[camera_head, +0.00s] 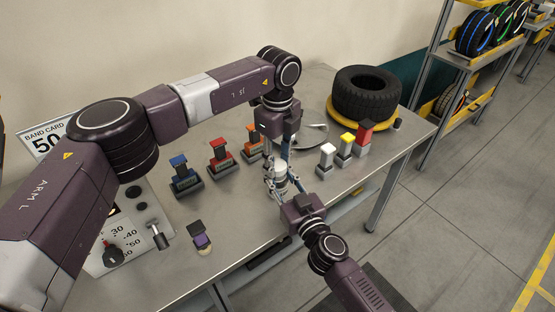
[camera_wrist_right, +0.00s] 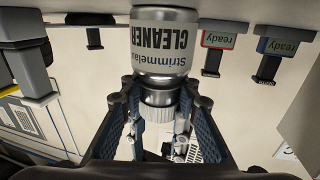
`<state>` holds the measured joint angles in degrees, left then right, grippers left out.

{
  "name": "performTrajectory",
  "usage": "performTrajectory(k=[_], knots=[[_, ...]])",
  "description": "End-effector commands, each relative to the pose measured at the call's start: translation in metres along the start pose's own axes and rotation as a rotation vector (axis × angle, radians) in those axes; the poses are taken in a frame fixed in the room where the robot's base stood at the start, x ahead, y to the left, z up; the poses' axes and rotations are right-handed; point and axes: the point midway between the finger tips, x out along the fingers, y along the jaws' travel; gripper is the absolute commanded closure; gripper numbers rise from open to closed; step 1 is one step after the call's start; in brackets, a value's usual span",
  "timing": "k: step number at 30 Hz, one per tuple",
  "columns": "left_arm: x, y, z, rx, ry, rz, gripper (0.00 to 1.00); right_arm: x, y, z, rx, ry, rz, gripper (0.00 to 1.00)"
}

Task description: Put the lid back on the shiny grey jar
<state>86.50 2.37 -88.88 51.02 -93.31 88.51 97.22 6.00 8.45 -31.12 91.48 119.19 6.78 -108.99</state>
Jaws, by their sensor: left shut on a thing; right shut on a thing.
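The shiny grey jar (camera_head: 281,186) stands upright near the table's front edge. In the right wrist view, which is upside down, its label (camera_wrist_right: 165,60) reads "CLEANER". The pale ribbed lid (camera_wrist_right: 158,111) is in line with the jar's neck; I cannot tell whether it is fully seated. My left gripper (camera_head: 279,170) reaches down from above with its fingers around the lid. My right gripper (camera_head: 281,189) comes from the front, shut on the jar; its blue fingers (camera_wrist_right: 160,92) flank the jar near its neck. The fingers hide part of the contact.
Blue (camera_head: 184,176), red (camera_head: 220,157) and orange (camera_head: 252,143) stamp-like blocks stand left of the jar. White (camera_head: 326,158), yellow-topped (camera_head: 346,146) and red-topped (camera_head: 364,135) blocks stand right. A tyre (camera_head: 367,92) lies at the back right. A purple-and-black item (camera_head: 201,240) lies front left.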

Motion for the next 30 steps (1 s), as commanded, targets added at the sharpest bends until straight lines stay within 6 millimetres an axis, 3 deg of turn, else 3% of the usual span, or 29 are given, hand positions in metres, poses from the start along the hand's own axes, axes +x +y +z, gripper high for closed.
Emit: performTrajectory(k=[1, 13, 18, 30], knots=[[0.003, 0.001, 0.000, -0.001, 0.000, 0.002, 0.78, -0.002, -0.001, 0.008, 0.000, -0.012, -0.002, 1.00], [0.007, 0.001, 0.000, -0.001, 0.001, 0.003, 0.78, -0.002, -0.002, 0.008, 0.000, -0.012, -0.003, 1.00], [0.011, 0.001, -0.001, 0.000, 0.002, 0.004, 0.86, -0.003, -0.002, 0.008, 0.000, -0.012, -0.004, 1.00], [0.021, 0.001, 0.000, -0.001, 0.000, 0.005, 0.87, -0.003, -0.004, 0.007, 0.001, -0.008, -0.008, 1.00]])
